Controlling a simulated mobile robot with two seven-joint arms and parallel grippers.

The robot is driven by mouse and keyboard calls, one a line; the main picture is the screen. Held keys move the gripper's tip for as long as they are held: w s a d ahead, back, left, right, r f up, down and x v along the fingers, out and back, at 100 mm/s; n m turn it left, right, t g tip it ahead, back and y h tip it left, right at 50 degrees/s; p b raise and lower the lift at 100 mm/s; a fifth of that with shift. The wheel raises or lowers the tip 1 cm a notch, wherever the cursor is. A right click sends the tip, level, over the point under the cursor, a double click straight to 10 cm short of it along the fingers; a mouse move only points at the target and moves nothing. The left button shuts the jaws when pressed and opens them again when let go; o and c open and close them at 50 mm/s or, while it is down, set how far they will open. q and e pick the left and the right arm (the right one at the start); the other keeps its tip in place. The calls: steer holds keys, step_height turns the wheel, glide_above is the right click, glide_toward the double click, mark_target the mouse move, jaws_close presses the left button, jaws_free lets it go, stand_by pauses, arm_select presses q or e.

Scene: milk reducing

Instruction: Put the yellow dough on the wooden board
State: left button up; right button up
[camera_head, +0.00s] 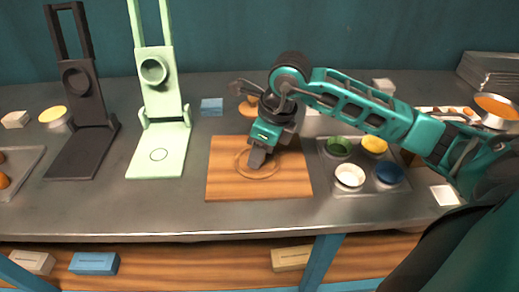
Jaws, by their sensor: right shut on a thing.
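The wooden board (225,180) lies on the grey table near the middle, with a ring-shaped mark on it. A yellow round piece (374,144), which looks like the yellow dough, sits in the dark tray (353,190) right of the board. My right gripper (257,158) points down at the ring on the board, its fingers close together. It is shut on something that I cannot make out. Whether the fingertips touch the board is unclear. My left gripper is not in view.
The tray also holds green (338,146), white (349,176) and blue (388,174) round pieces. A pale green press (158,110) and a black press (83,120) stand open at the left. Another yellow-topped round item (52,114) sits far left.

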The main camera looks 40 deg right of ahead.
steer(key=shift+f, duration=0.1)
steer(key=o, duration=1.3)
steer(key=shift+o, duration=1.2)
steer(key=shift+r+p, duration=0.3)
steer(key=shift+r, duration=0.25)
steer(key=shift+r+p, duration=2)
steer(key=shift+r, duration=1)
steer(key=shift+s+f, duration=0.1)
